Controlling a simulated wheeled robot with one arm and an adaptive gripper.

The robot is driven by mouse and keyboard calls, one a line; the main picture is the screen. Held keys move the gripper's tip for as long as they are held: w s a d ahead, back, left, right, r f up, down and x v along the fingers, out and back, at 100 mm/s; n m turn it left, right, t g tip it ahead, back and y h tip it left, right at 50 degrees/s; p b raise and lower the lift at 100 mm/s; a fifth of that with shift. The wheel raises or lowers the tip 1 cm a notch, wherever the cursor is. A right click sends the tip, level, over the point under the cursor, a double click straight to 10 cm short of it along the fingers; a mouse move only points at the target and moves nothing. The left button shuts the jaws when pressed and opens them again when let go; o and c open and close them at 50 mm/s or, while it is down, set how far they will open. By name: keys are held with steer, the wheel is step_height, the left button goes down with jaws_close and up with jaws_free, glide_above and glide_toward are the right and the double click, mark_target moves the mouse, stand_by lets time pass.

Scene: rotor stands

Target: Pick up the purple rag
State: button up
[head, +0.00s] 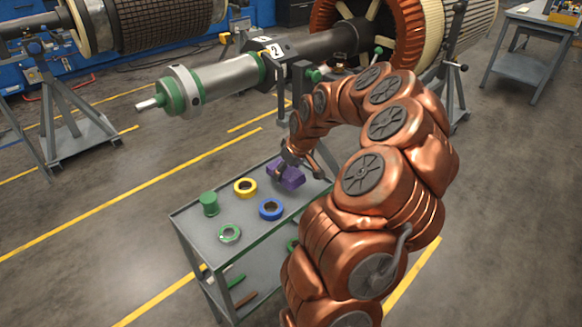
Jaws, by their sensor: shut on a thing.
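The purple rag (291,178) is a folded, block-like bundle at the back of the grey cart's top (209,246). My gripper (282,171) comes down on it from above and is shut on it. The rag's far side is partly hidden by my gripper and wrist. I cannot tell whether the rag touches the cart top or is slightly above it.
A yellow ring (245,188), a blue ring (270,209), a green-white ring (229,233) and a green spool (209,204) sit on the cart top near the rag. A large rotor shaft (215,84) on stands lies behind. A grey table (530,50) stands at upper right.

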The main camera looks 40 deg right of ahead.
steer(key=s+a, duration=0.1)
steer(key=a, duration=0.2)
steer(key=s+a+b, duration=0.1)
steer(key=s+a, duration=0.1)
steer(key=a, duration=0.2)
steer(key=s+a+r, duration=0.1)
steer(key=s+a, duration=0.1)
steer(key=a, duration=0.1)
steer(key=shift+s+a+b, duration=0.1)
steer(key=shift+a+b, duration=0.25)
steer(key=shift+b, duration=0.05)
